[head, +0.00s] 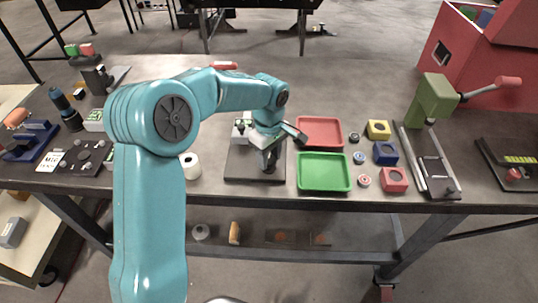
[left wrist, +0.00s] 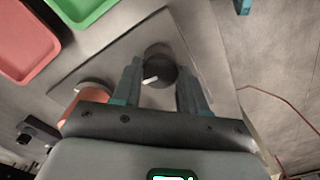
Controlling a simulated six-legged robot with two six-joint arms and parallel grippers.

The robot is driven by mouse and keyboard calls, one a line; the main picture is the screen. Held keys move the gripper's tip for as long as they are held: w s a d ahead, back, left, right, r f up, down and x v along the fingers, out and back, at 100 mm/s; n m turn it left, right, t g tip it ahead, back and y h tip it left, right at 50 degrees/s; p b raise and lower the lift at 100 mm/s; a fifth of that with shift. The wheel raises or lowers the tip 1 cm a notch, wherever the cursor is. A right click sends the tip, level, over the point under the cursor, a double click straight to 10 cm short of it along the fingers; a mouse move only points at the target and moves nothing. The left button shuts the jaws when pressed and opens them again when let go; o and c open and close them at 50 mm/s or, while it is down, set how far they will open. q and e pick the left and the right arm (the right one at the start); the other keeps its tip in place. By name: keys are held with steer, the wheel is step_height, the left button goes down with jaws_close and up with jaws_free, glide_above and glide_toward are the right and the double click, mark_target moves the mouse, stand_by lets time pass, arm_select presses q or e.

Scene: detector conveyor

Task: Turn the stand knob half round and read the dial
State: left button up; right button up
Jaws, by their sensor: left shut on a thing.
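The stand's dark base plate (head: 238,174) lies on the bench in the middle of the head view. My left gripper (head: 268,164) points down over this plate. In the left wrist view, the round dark knob (left wrist: 159,56) with a white pointer mark sits between the two fingers of the left gripper (left wrist: 158,82). The gripper is shut on the knob. I cannot make out a dial reading in either view. My right gripper is not in view.
A red tray (head: 320,131) and a green tray (head: 325,172) lie just right of the stand. A white roll (head: 190,166) stands to its left. Yellow, blue and red blocks and a green press (head: 434,100) are further right. My left arm covers part of the bench.

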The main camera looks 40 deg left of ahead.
arm_select(q)
steer(key=m, duration=0.3)
steer(key=shift+f+m+b, duration=0.1)
steer(key=shift+m+b, duration=0.25)
steer(key=shift+m, duration=0.05)
steer(key=m, duration=0.4)
steer(key=shift+m, duration=0.3)
steer(key=m, duration=0.4)
steer(key=shift+s+m, duration=0.1)
steer(key=shift+m, duration=0.2)
steer(key=m, duration=0.4)
steer(key=shift+a, duration=0.1)
steer(key=m, duration=0.4)
steer(key=m+p, duration=0.1)
steer(key=m, duration=0.3)
steer(key=shift+m, duration=0.3)
steer(key=m+p, duration=0.1)
steer(key=m, duration=0.3)
steer(key=shift+a, duration=0.1)
steer(key=shift+m, duration=1.9)
